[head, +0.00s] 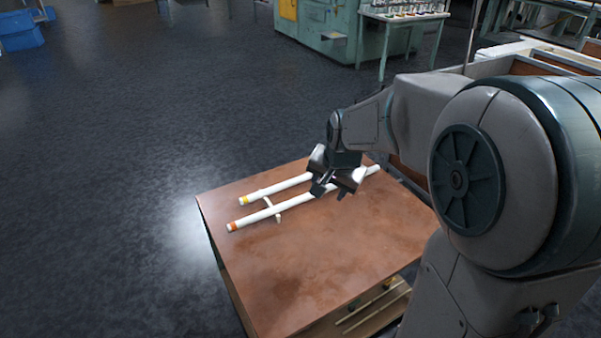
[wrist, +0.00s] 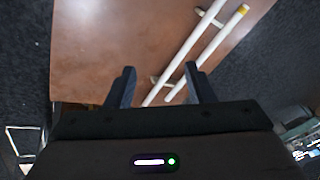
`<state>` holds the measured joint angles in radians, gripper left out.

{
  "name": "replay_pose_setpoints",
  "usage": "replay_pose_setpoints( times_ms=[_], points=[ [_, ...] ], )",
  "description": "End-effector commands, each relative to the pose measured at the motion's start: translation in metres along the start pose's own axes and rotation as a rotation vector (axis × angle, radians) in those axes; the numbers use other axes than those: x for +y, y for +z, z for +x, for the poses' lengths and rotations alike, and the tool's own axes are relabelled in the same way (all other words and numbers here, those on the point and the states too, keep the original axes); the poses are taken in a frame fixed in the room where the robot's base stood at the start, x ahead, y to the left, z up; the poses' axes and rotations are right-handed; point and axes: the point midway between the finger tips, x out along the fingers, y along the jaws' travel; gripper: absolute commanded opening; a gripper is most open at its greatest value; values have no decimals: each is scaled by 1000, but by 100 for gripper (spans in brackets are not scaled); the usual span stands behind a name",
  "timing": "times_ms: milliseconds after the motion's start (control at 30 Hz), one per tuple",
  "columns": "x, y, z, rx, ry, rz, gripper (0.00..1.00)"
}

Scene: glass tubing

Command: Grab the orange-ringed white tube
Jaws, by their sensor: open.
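The orange-ringed white tube (head: 300,203) lies on the brown table, its orange ring at the near-left end. A second white tube with a yellow ring (head: 280,188) lies beside it, farther back. Short white cross pieces show at the tubes. My gripper (head: 331,188) is open above the right part of the tubes and hides some of them.
The brown table (head: 300,270) is clear in front of and around the tubes, with a lower shelf holding thin rods (head: 372,306). Dark floor surrounds it. A green machine cabinet (head: 335,32) and a small bench (head: 405,17) stand behind.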

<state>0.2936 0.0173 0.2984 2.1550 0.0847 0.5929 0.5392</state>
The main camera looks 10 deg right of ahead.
Motion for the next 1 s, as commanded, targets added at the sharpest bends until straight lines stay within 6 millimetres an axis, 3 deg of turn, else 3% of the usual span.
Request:
replay_pose_setpoints(
  times_ms=[33, 100, 300, 533, 667, 1000],
  points=[
    [-1, -8, 34, -4, -19, 64, 49],
    [-7, -22, 63, -3, -54, 159, 49],
    [-19, -59, 134, -11, -157, 414, 49],
    [-24, -82, 170, -22, -229, 583, 49],
    [-28, -85, 183, -27, -239, 608, 49],
    [-43, -88, 243, -27, -239, 607, 49]
  ],
)
